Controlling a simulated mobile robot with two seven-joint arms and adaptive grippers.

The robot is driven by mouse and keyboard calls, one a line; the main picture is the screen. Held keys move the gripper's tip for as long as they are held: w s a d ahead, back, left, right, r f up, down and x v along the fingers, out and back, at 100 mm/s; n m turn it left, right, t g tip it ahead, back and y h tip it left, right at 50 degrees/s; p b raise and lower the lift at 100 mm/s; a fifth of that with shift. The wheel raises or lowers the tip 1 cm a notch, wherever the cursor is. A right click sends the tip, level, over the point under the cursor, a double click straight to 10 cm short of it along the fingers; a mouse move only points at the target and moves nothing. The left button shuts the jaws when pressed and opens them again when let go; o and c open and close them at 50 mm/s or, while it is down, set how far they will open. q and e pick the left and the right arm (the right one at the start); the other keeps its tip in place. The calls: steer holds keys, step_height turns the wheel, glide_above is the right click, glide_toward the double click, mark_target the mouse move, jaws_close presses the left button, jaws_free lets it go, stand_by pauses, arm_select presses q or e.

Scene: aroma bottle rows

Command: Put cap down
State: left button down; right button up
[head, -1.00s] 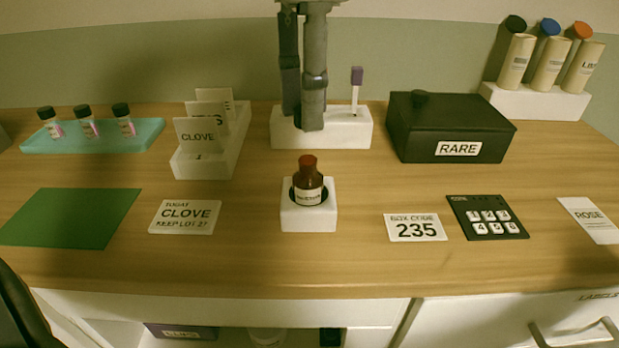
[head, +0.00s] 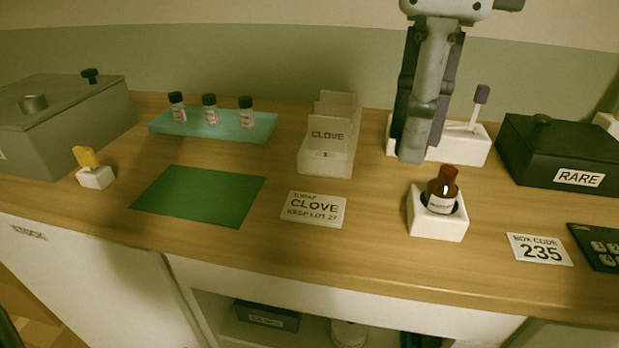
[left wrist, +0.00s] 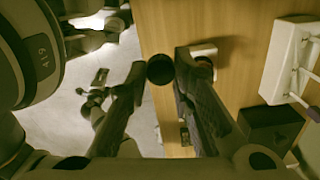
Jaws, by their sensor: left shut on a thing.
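My left gripper (head: 411,157) hangs from the top in the head view, above the table, behind and slightly left of the brown bottle. In the left wrist view my left gripper (left wrist: 160,72) is shut on a small dark round cap (left wrist: 160,69) between its fingertips. The cap cannot be made out in the head view. The brown bottle (head: 442,186) with a reddish top stands upright in a white block (head: 437,226). My right gripper is not in view.
A white stand (head: 470,150) with a purple-topped stick is behind the gripper. A black RARE box (head: 565,150) is at right. Left are a CLOVE card holder (head: 323,160), a CLOVE sign (head: 314,209), a bare green mat (head: 198,196), a teal vial tray (head: 255,130) and a grey box (head: 70,120).

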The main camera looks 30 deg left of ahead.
arm_select(q)
steer(key=shift+f, duration=0.15)
steer(key=w+a+f, duration=0.4)
steer(key=w+f, duration=0.1)
steer(key=w, duration=0.4)
glide_above(370, 179)
steer(key=f, duration=0.4)
steer(key=shift+s+d+f+b, duration=0.2)
steer(key=shift+f+b, duration=0.1)
steer(key=shift+b, duration=0.1)
step_height(370, 179, down, 2)
steer(key=shift+w+a+f, duration=0.1)
steer(key=shift+a+f, duration=0.05)
steer(key=shift+f, duration=0.45)
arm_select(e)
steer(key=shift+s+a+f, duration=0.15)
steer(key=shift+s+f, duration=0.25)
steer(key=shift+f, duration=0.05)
arm_select(q)
steer(key=shift+f, duration=0.1)
steer(key=c, duration=1.4)
jaws_free()
steer(key=shift+f, duration=0.1)
